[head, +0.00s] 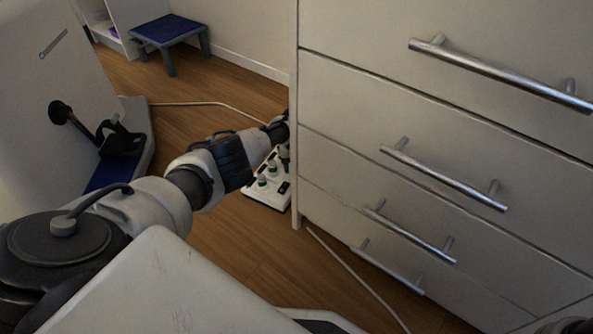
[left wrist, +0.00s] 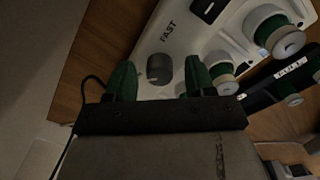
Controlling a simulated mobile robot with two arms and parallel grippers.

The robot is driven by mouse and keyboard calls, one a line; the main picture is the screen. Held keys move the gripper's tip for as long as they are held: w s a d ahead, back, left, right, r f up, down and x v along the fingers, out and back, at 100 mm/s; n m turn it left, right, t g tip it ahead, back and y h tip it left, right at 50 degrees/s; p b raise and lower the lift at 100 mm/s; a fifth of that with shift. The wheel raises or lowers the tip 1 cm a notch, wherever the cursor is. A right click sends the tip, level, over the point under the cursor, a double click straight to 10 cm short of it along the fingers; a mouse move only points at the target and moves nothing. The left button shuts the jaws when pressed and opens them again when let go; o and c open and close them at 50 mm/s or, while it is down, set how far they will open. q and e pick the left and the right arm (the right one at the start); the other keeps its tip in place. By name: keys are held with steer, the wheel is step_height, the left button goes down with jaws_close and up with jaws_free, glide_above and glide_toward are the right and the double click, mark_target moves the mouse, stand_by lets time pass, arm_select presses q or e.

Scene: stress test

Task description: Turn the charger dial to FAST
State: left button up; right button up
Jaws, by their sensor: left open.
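The white charger (head: 257,198) lies on the wood floor beside the drawer cabinet in the head view, partly hidden by my left arm. In the left wrist view the charger's white top (left wrist: 193,38) carries the word FAST (left wrist: 168,30) and a small dark grey dial (left wrist: 159,69). My left gripper (left wrist: 160,82) is open, its two green fingers on either side of the dial with visible gaps. I cannot tell where the dial points. In the head view the left gripper is largely hidden by its own wrist. My right gripper does not show.
A drawer cabinet (head: 340,95) with metal bar handles stands close on the right of the charger. Green and white round parts (left wrist: 268,28) stand on the charger. A pale cable (head: 355,275) crosses the floor. A blue-topped stool (head: 166,29) is at the back.

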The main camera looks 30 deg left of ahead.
arm_select(q)
steer(key=shift+f, duration=0.1)
steer(key=c, duration=0.9)
steer(key=shift+m, duration=0.3)
steer(key=m, duration=0.3)
steer(key=shift+d+m, duration=0.1)
steer(key=shift+m, duration=0.2)
steer(key=m, duration=0.4)
steer(key=shift+m, duration=0.3)
steer(key=m, duration=0.4)
steer(key=shift+m, duration=2.5)
